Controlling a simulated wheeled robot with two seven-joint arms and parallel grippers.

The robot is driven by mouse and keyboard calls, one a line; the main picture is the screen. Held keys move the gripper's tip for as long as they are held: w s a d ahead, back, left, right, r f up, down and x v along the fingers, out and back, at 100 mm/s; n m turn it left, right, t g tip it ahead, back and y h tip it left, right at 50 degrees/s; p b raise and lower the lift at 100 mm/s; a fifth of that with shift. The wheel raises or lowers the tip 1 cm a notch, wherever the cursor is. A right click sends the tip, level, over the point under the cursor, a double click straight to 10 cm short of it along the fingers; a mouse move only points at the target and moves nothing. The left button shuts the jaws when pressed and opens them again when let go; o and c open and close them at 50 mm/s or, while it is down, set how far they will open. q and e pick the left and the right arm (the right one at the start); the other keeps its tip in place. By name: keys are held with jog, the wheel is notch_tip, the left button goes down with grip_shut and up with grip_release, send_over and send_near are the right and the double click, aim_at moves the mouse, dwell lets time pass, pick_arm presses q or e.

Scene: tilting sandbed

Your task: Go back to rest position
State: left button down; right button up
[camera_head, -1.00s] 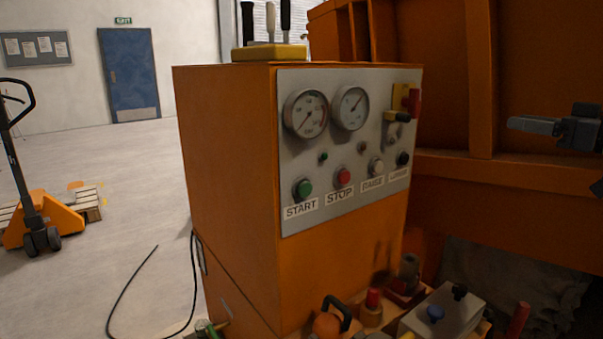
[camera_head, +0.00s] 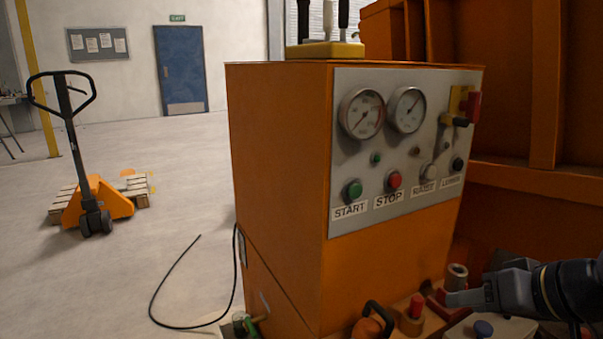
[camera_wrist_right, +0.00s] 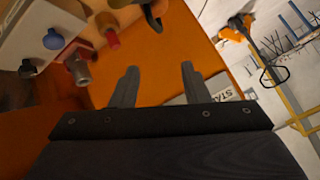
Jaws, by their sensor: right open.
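My right gripper (camera_head: 468,296) comes in from the right edge in the head view, low in front of the orange control cabinet (camera_head: 280,180). In the right wrist view its two fingers (camera_wrist_right: 158,86) are apart with nothing between them. Behind them is the cabinet's orange front and part of a white label (camera_wrist_right: 205,92). My left gripper is in neither view.
The cabinet carries gauges, a green START button (camera_head: 352,190) and a red STOP button (camera_head: 395,180). Levers (camera_head: 326,18) stand on top. Valves and a red knob (camera_head: 417,305) crowd below. A pallet jack (camera_head: 95,205) stands on open floor at left.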

jog(key=s+a+f+m+g+h, duration=0.1)
jog(key=s+a+f, duration=0.2)
jog(key=s+f, duration=0.5)
jog(key=s+a+f+g, duration=0.1)
jog(key=s+a+f, duration=0.2)
jog(key=s+f, duration=0.5)
notch_tip(320, 180, up, 24)
jog(key=w+p, duration=0.2)
jog(key=p, duration=2.3)
jog(key=shift+d, duration=0.3)
jog(key=shift+c, duration=0.3)
